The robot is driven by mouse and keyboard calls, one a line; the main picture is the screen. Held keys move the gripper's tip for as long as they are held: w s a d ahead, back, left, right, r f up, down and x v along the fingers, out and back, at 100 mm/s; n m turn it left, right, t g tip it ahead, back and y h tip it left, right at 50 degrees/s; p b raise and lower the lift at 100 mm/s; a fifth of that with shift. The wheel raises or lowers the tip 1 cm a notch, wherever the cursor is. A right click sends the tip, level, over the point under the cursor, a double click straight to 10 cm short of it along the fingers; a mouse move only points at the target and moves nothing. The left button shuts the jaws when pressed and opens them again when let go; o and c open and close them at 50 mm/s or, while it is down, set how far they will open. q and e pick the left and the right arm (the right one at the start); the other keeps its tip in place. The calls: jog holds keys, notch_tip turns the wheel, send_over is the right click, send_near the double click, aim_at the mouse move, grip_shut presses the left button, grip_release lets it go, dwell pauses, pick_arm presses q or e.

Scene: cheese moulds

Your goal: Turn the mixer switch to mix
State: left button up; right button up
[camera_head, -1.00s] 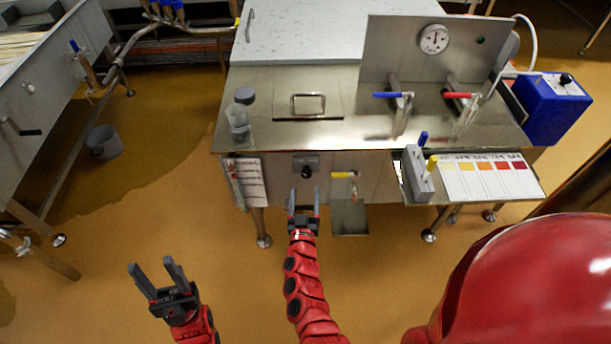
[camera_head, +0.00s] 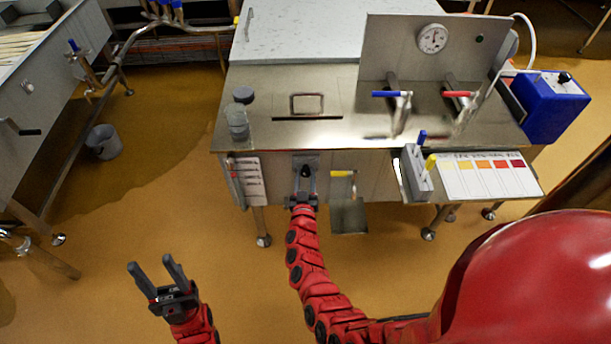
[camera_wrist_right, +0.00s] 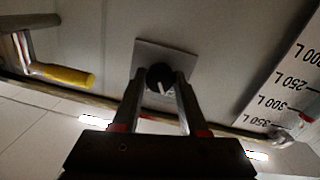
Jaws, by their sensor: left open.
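The mixer switch is a black round knob with a pale pointer line on a grey square plate, on the front of the steel vat. It shows in the head view (camera_head: 305,172) and in the right wrist view (camera_wrist_right: 159,78). My right gripper (camera_head: 305,180) is in front of the switch. In the right wrist view its two fingers (camera_wrist_right: 160,88) are open, one on each side of the knob, with little room between; contact is not clear. The pointer line is nearly upright there. My left gripper (camera_head: 154,274) is open and empty, low over the floor at left.
A yellow-handled valve (camera_head: 343,173) is right of the switch, and a white litre scale card (camera_head: 250,181) is left of it. A colour chart (camera_head: 485,176) on a side shelf and a blue box (camera_head: 551,105) are further right. Open floor lies in front.

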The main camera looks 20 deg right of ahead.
grip_shut()
jog(key=shift+f+m, duration=0.1)
jog(key=shift+m, duration=0.3)
jog(key=m+b, duration=0.2)
jog(key=m, duration=0.1)
jog(key=shift+f+m+b, duration=0.15)
jog(key=shift+m+b, duration=0.25)
jog(key=shift+d+m, duration=0.1)
jog(key=shift+m, duration=0.4)
jog(key=m+b, duration=0.2)
jog(key=m, duration=0.1)
jog(key=shift+g+y+b, duration=0.3)
jog(key=shift+b, duration=0.1)
jog(key=shift+r+m+b, duration=0.2)
jog(key=shift+m+b, duration=0.65)
jog(key=shift+m, duration=0.65)
